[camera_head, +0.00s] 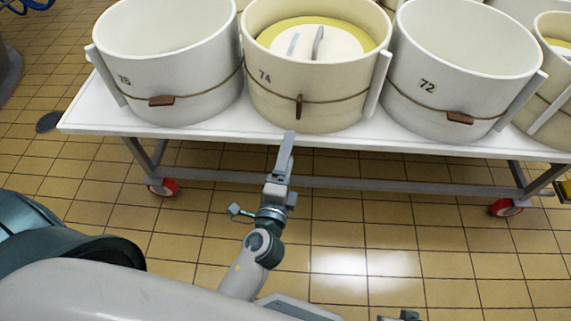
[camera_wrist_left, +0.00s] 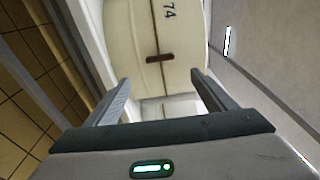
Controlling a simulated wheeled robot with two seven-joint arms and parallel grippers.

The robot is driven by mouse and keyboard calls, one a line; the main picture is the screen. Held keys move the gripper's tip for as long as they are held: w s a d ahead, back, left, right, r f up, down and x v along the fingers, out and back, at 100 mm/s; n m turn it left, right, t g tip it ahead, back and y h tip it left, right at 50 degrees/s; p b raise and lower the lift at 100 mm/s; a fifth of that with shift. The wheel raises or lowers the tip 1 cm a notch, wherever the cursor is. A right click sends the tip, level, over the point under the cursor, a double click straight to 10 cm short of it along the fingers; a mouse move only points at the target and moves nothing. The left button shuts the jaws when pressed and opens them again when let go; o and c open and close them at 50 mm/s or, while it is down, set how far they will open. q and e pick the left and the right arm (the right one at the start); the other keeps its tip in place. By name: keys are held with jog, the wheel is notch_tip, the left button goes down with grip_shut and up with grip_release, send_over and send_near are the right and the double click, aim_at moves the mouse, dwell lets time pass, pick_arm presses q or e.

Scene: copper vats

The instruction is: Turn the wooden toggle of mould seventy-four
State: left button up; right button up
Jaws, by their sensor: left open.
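Mould seventy-four (camera_head: 330,115) is a cream round mould, marked 74, on a white wheeled table (camera_head: 215,135). A cord runs around it. Its brown wooden toggle (camera_head: 299,106) stands upright, across the cord. In the left wrist view the toggle (camera_wrist_left: 160,58) lies crosswise to the cord, ahead of the gap between my fingers. My left gripper (camera_head: 287,140) is just below and in front of the toggle, apart from it. Its two fingers (camera_wrist_left: 155,85) are open with nothing between them.
Mould 76 (camera_head: 185,95) stands to the left and mould 72 (camera_head: 440,110) to the right; their toggles (camera_head: 161,101) (camera_head: 459,118) lie along their cords. Pale upright bars (camera_head: 378,85) stand between moulds. A lid (camera_head: 318,42) sits inside mould seventy-four. Tiled floor before the table is clear.

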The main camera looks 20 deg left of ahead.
pick_arm(q)
jog(key=shift+s+d, duration=0.2)
jog(key=shift+s, duration=0.95)
pick_arm(e)
jog(key=shift+v, duration=1.05)
jog(key=shift+w, duration=0.1)
pick_arm(q)
jog(key=s+f+n+g+h+p, duration=0.2)
jog(key=s+f+n+g+p, duration=0.25)
jog(key=f, duration=0.95)
jog(key=s+f+n+g+h+p, duration=0.1)
jog(key=s+f+n+g+p, duration=0.35)
jog(key=f, duration=1.05)
jog(key=s+a+f+n+g+p, duration=0.1)
jog(key=s+a+f+n+g, duration=0.2)
jog(key=s+f+n, duration=0.2)
jog(key=s+f, duration=0.3)
jog(key=s, duration=0.3)
jog(key=shift+s+f+h, duration=0.3)
jog(key=shift+h, duration=0.1)
pick_arm(e)
notch_tip(320, 180, down, 16)
jog(key=w+a+t, duration=0.1)
jog(key=a+t, duration=0.1)
jog(key=shift+w+a+t+y, duration=0.3)
jog(key=shift+w+y, duration=0.05)
jog(key=shift+y, duration=0.05)
pick_arm(q)
jog(key=shift+a, duration=0.1)
